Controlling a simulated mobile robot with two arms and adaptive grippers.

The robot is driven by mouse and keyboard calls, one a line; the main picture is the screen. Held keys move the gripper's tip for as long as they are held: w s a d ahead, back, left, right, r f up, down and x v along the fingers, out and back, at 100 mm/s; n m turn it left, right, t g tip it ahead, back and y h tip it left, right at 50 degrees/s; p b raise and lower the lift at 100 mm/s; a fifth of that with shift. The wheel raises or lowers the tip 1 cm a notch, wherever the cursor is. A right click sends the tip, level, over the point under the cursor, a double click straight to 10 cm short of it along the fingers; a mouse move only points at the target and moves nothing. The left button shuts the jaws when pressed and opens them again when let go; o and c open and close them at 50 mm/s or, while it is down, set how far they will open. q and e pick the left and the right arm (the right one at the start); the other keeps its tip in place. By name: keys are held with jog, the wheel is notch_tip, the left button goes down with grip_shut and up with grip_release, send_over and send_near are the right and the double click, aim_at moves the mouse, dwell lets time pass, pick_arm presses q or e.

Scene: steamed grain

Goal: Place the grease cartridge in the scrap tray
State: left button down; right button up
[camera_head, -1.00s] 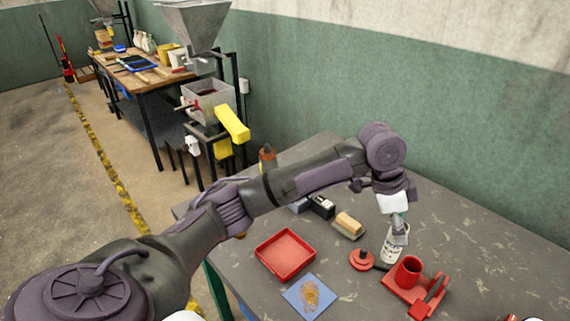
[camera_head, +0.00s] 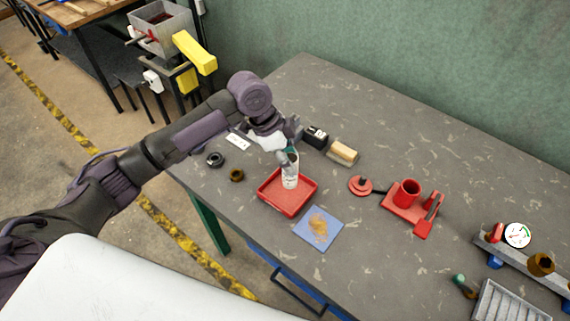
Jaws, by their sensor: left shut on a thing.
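A white grease cartridge (camera_head: 290,178) with faint print stands roughly upright over the red scrap tray (camera_head: 272,200). My left gripper (camera_head: 288,157) is shut on the cartridge's upper end from above. The cartridge's lower end is within the tray's outline near its back side; I cannot tell whether it touches the tray floor. The rest of the tray looks empty. My right gripper does not show.
A blue cloth with a brown stain (camera_head: 318,228) lies in front of the tray. A black block (camera_head: 315,137) and a brush (camera_head: 343,151) lie behind it. A red holder with a cup (camera_head: 407,193) stands to the right.

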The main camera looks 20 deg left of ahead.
pick_arm(q)
jog(key=shift+a+f, duration=0.4)
jog(key=shift+a, duration=0.05)
notch_tip(320, 180, down, 3)
jog(key=shift+d+f+p, duration=0.1)
jog(key=shift+f+p, duration=0.05)
jog(key=shift+p, duration=0.6)
jog(key=shift+f, duration=0.2)
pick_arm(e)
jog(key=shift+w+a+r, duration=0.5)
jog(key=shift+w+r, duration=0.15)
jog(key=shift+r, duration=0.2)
pick_arm(q)
jog(key=shift+f, duration=0.2)
jog(key=c, duration=0.7)
grip_release()
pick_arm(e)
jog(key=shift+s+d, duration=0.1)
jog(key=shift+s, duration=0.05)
pick_arm(q)
jog(key=b+v, duration=0.2)
jog(key=v, duration=1)
jog(key=shift+w+r, duration=0.1)
jog(key=shift+r, duration=0.1)
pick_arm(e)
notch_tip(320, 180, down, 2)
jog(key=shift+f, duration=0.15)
